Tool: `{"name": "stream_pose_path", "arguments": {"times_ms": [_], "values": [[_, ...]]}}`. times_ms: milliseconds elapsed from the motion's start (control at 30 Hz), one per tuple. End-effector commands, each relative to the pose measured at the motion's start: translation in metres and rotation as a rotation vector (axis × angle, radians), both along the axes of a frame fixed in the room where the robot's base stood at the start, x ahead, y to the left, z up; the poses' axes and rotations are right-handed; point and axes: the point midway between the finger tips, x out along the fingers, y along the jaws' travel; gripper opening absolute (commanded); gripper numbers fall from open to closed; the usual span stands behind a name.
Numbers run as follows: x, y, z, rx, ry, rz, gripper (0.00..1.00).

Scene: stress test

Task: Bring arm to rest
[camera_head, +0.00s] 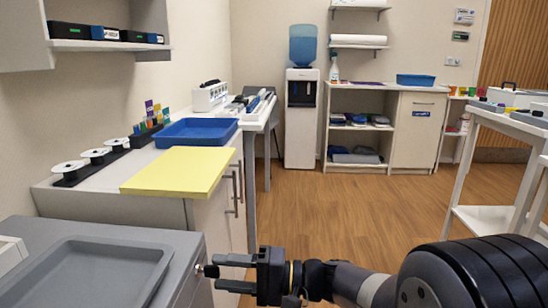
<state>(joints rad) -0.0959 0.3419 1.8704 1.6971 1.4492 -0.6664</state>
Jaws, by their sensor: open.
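My gripper (232,273) reaches in from the lower right on my dark arm and points left. Its two fingers are apart with nothing visible between them. The fingertips are at the right edge of a grey counter (150,235), beside its front side. My black arm spans the bottom right of the view.
A grey tray (88,276) lies on the near counter. Behind it, a yellow board (180,170) and a blue tray (197,132) rest on a white cabinet. A water dispenser (301,120) stands at the back. A white table (505,122) is at right. The wooden floor (345,220) between is clear.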

Motion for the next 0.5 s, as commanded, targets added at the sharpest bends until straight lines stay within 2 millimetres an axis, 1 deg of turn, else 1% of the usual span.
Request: {"name": "stream_pose_path", "arguments": {"times_ms": [33, 167, 200, 233, 500], "values": [[0.000, 0.009, -0.002, 0.000, -0.002, 0.004, 0.47], [0.001, 0.030, -0.001, 0.001, -0.001, 0.005, 0.47], [0.002, 0.027, 0.006, 0.002, 0.029, -0.001, 0.47], [0.002, 0.026, 0.006, 0.004, 0.047, -0.002, 0.47], [0.002, 0.026, 0.006, 0.014, 0.192, -0.001, 0.47]]}}
